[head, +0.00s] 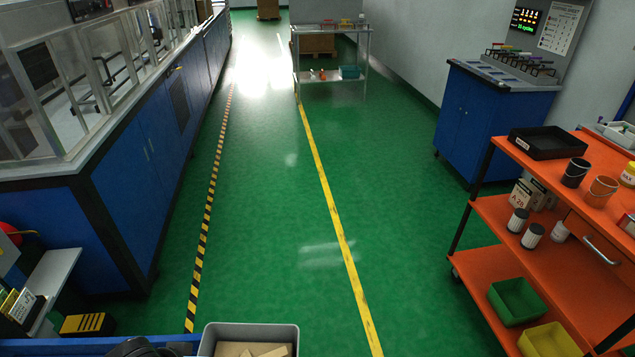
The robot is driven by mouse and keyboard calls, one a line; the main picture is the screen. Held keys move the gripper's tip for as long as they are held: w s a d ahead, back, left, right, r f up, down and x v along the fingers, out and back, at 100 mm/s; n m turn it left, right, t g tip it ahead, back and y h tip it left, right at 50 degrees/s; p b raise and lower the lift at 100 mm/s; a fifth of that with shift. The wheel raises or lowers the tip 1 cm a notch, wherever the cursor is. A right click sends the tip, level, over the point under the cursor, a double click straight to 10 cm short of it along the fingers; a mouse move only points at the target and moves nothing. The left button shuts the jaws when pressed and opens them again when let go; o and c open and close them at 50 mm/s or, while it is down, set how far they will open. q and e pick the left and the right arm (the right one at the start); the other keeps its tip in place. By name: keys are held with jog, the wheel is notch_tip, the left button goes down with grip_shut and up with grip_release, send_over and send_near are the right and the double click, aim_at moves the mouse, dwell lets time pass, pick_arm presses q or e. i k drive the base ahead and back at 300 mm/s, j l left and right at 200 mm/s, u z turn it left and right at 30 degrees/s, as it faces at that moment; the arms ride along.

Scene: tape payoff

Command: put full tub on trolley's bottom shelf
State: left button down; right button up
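A grey tub (204,343) shows at the bottom edge, cut off by the frame, with tan block-like pieces in it. I cannot tell what it rests on. An orange trolley (482,211) on casters stands at the right, partly out of frame. Its bottom shelf (478,272) carries a green tub (516,301) and a yellow tub (549,341); both look empty. Neither of my grippers can be made out. A dark rounded shape at the bottom edge, left of the grey tub, is too cut off to identify.
Green floor with a yellow line (327,190) is clear ahead. Blue cabinets (140,150) line the left; a blue cabinet (490,115) stands behind the trolley. A metal shelf table (331,80) stands far ahead. The trolley's upper shelves hold a black tray (546,143) and cans.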

aim_at(507, 269)
jog(key=i+z, duration=0.1)
jog(key=z, duration=0.4)
jog(key=i, duration=5.95)
jog(key=i+l+u, duration=0.15)
jog(key=i, duration=0.2)
jog(key=u, duration=1.25)
